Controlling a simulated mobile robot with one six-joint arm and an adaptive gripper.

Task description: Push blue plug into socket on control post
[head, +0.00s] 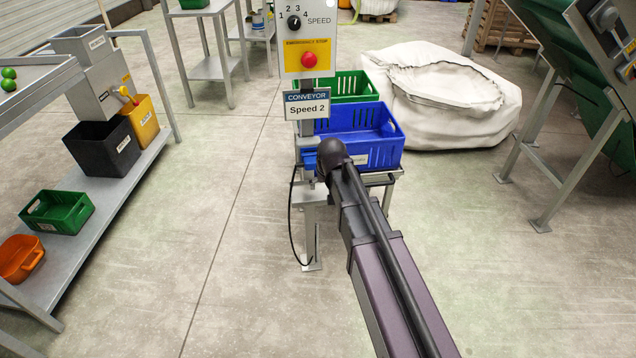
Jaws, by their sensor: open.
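The control post (306,130) stands in the middle of the head view, with a yellow and grey panel at its top. A small blue part (309,158) sits on the post below the sign, at the left of my arm's end. It appears to be the blue plug at the socket, but I cannot make out the two apart or how deep the plug sits. A black cable hangs from there in a loop toward the floor. My gripper (322,176) is at the post, right beside the blue part. It is open, its fingers mostly hidden by my dark wrist.
A blue crate (377,153) on a small stand and a green crate (352,87) are close behind the post. A big white sack (440,110) lies behind right. A metal bench (110,190) with bins stands left. The floor between bench and post is clear.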

